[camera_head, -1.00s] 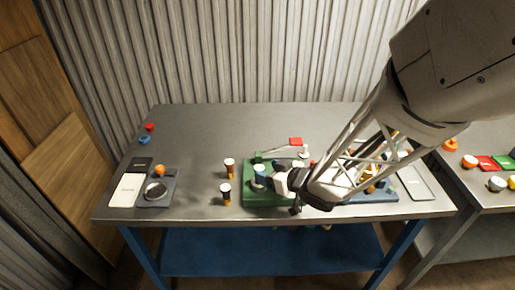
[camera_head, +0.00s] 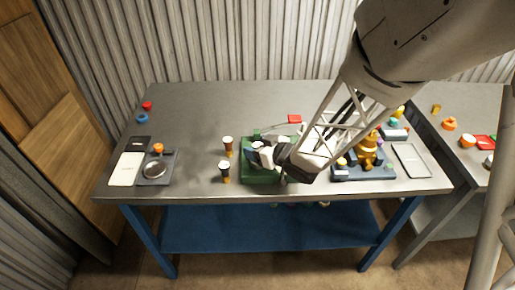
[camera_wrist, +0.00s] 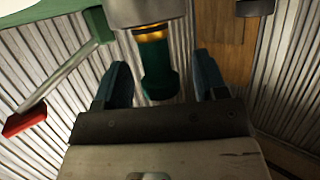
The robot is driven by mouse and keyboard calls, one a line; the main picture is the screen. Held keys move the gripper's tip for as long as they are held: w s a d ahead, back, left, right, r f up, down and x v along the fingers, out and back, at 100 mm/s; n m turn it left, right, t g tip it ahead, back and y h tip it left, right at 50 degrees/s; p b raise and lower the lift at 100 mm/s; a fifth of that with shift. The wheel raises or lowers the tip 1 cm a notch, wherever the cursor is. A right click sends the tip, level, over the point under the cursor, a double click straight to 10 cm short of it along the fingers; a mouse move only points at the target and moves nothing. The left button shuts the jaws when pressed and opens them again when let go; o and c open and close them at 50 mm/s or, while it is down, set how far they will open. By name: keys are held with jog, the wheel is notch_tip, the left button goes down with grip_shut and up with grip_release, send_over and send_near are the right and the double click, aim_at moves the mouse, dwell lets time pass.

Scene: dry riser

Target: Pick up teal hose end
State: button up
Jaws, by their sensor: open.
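The teal hose end (camera_wrist: 158,72) is a dark teal cylinder with a brass-coloured ring. In the wrist view it extends from a pale grey cylindrical part (camera_wrist: 147,10) at the top edge. My gripper (camera_wrist: 162,65) is open, with one dark finger on each side of the hose end. Gaps show on both sides, so the fingers appear apart from it. In the head view my gripper (camera_head: 262,156) is over the green stand (camera_head: 262,177), and it hides most of what is there. I cannot make out the hose end clearly in that view.
A red-ended lever (camera_wrist: 25,120) on a green post shows left in the wrist view. A blue-grey base with brass fittings (camera_head: 366,158) stands right. The table's left middle is clear.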

aim_at(255, 143)
jog(key=shift+x, duration=0.85)
jog(key=shift+c, duration=0.4)
jog(key=c, duration=1.1)
jog(key=shift+r, duration=0.2)
jog(key=shift+r, duration=0.85)
jog(key=shift+s+r, duration=0.3)
jog(key=shift+r, duration=0.55)
jog(key=s+d, duration=0.1)
jog(key=s, duration=0.4)
jog(key=s+d+r, duration=0.1)
jog(key=s+d, duration=0.1)
jog(key=s, duration=0.3)
jog(key=s+d, duration=0.1)
jog(key=s, duration=0.3)
jog(key=shift+s+d+r, duration=0.15)
jog(key=shift+s+d, duration=0.05)
jog(key=shift+s, duration=0.2)
